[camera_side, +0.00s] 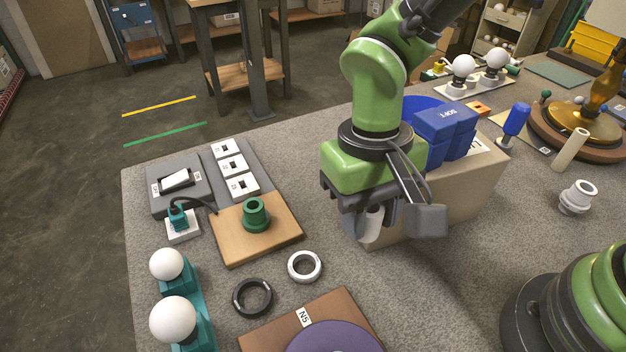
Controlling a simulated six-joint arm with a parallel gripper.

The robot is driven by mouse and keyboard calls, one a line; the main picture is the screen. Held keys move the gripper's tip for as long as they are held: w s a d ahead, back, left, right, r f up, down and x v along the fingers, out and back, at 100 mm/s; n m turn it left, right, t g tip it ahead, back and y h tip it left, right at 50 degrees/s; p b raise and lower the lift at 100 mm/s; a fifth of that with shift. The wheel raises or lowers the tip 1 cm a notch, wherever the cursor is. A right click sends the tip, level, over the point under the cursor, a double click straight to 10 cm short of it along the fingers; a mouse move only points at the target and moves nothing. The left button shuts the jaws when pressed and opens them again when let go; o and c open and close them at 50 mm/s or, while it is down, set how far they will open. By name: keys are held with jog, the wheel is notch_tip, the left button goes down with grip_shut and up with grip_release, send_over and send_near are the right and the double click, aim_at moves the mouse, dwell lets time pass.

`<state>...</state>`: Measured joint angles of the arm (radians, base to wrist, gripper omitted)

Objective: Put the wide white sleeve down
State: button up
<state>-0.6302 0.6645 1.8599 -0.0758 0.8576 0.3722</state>
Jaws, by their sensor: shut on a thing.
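My gripper (388,222) points down above the table, at the left end of the cardboard box. It is shut on a white piece, which I take to be the wide white sleeve (371,226). Only a part of the sleeve shows between the fingers; the rest is hidden by the gripper. I cannot tell whether its lower end touches the table.
A white ring (291,267) and a black ring (237,298) lie on the grey table. A wooden board (230,248) bears a green socket (256,216). The cardboard box (468,195) with blue blocks (440,125) stands right of my gripper.

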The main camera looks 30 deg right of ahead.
jog(key=w+a+m+t+y, duration=0.1)
jog(key=w+m, duration=0.9)
jog(key=m, duration=0.1)
jog(key=m+t, duration=0.2)
jog(key=m, duration=1.3)
send_over(308, 180)
jog(key=f, duration=1.1)
jog(key=shift+s+d, duration=0.15)
jog(key=shift+s, duration=0.05)
jog(key=shift+f, duration=0.2)
jog(key=o, duration=1)
jog(key=shift+c, duration=0.2)
